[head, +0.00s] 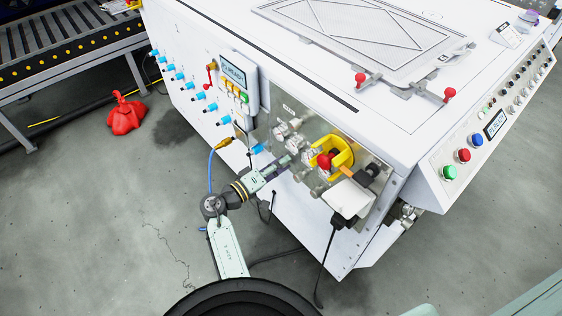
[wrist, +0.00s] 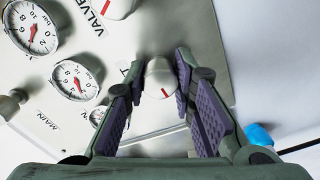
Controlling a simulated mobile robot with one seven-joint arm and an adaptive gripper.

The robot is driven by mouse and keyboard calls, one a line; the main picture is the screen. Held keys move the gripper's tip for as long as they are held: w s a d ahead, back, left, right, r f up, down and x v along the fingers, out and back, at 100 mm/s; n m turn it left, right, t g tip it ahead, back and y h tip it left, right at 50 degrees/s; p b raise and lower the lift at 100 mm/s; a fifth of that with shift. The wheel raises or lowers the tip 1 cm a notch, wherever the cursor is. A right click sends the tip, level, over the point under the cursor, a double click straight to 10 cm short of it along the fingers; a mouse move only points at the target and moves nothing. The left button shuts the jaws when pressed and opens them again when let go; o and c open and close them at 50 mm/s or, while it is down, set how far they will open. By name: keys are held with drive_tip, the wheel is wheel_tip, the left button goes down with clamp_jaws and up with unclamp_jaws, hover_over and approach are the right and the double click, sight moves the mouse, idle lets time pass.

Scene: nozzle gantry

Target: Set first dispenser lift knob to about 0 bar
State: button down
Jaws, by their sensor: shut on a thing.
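In the wrist view a pale round knob (wrist: 158,80) with a short red mark sits between the two purple-padded fingers of my gripper (wrist: 160,66). The fingers are shut on this knob. Its label is mostly hidden, so I cannot tell its name. A small gauge (wrist: 97,115) is partly hidden behind the left finger, and its reading cannot be made out. In the head view my gripper (head: 284,163) reaches the grey valve panel (head: 376,158) on the machine's near side; the knob is too small to tell there.
Two larger bar gauges (wrist: 74,80) (wrist: 30,27) and another knob (wrist: 120,6) with a red mark are close by. In the head view a yellow ring with a red knob (head: 325,160) and a white box (head: 346,198) lie right of my gripper. Blue fittings (head: 197,96) stick out at left.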

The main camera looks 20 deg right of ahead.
drive_tip(key=n+p, duration=0.1)
drive_tip(key=n, duration=0.2)
drive_tip(key=shift+r+n+p, duration=0.15)
drive_tip(key=shift+n+p, duration=0.2)
drive_tip(key=shift+n, duration=0.05)
drive_tip(key=shift+n+p, duration=1.05)
drive_tip(key=shift+n, duration=0.95)
drive_tip(key=shift+f, duration=0.2)
drive_tip(key=c, duration=1.3)
unclamp_jaws()
drive_tip(key=shift+c, duration=0.2)
drive_tip(key=shift+a, duration=0.15)
drive_tip(key=v, duration=1.2)
drive_tip(key=shift+r, duration=0.1)
